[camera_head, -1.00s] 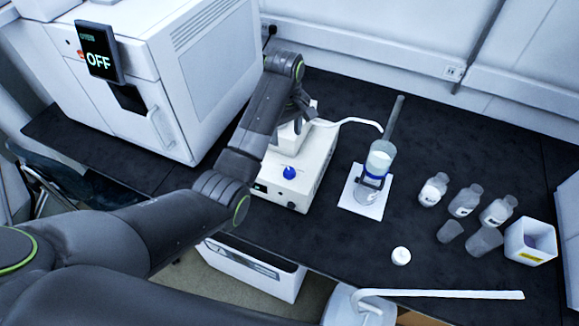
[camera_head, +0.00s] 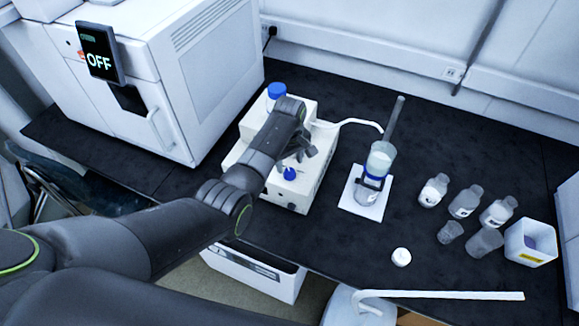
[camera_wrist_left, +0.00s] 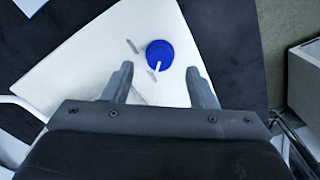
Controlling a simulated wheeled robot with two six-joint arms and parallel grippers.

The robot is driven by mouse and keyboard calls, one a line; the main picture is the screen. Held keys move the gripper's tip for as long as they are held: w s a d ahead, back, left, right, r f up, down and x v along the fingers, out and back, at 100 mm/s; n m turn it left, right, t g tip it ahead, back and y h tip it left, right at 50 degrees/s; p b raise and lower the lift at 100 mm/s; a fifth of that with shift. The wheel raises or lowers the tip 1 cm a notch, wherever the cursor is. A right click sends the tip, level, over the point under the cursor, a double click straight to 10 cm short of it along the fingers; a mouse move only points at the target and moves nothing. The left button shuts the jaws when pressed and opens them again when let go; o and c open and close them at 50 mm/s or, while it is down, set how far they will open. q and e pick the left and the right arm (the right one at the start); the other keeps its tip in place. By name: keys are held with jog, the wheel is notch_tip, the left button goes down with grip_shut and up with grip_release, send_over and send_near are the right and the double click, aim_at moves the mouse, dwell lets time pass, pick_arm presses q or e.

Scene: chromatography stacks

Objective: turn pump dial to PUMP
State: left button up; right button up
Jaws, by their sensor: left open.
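The white pump box (camera_head: 297,198) stands on the black bench, with a blue dial (camera_head: 290,174) on its front part. In the left wrist view the dial (camera_wrist_left: 160,52) is a round blue knob with a pale pointer on the side toward my gripper. A small grey mark lies beside it. My left gripper (camera_head: 302,154) is over the pump, just behind the dial in the head view. In the wrist view its two open fingers (camera_wrist_left: 162,86) point toward the dial, which lies ahead of and between their tips; no contact shows. The dial's label cannot be read. My right gripper is not in view.
A blue-capped bottle (camera_head: 276,93) stands at the pump's back. A white tube runs right to a glass column (camera_head: 378,163) on a white plate. Bottles (camera_head: 465,200) and a white bin (camera_head: 530,241) are farther right. A large instrument with an OFF screen (camera_head: 99,60) stands left.

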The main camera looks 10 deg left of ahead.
aim_at(290, 171)
pick_arm(q)
jog(key=shift+f, duration=1.85)
jog(key=c, duration=1)
